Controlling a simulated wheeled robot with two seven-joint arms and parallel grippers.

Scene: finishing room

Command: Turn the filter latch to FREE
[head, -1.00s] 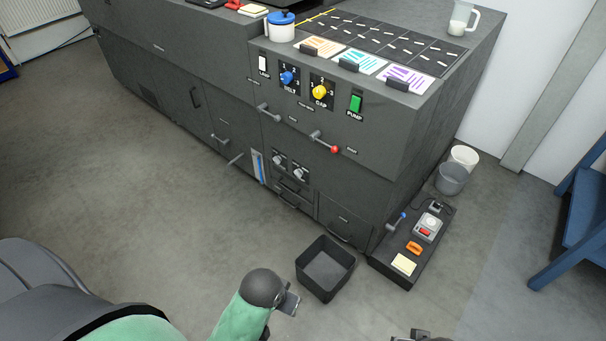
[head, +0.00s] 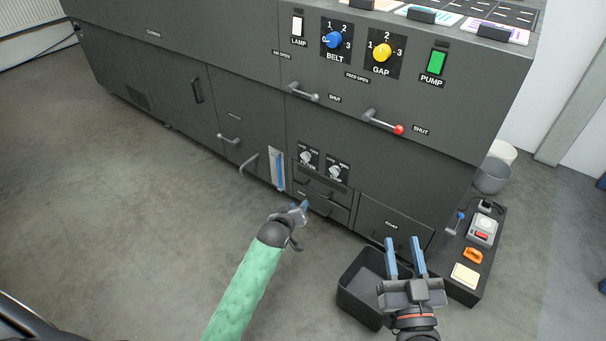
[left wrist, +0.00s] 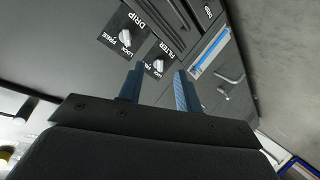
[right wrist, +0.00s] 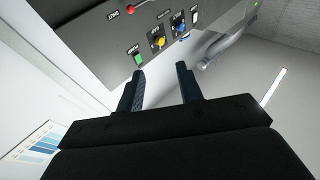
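The filter latch (head: 307,157) is a small pale knob on a black plate, low on the dark machine front, next to the blue-striped gauge. The similar drip latch (head: 335,172) sits to its right. In the left wrist view, upside down, the filter latch (left wrist: 158,66) appears just beyond the fingertips and the drip latch (left wrist: 125,38) further up and left. Which mark the filter latch points to is too small to tell. My left gripper (head: 300,210) is open and empty, below and apart from the latches. My right gripper (head: 405,246) is open and empty, further right.
The gauge (head: 278,168) and a bent handle (head: 249,163) are left of the latches. Drawers (head: 322,200) lie below them. A black open bin (head: 360,290) stands on the floor by my right gripper. A low platform (head: 462,291) with small items is at the right.

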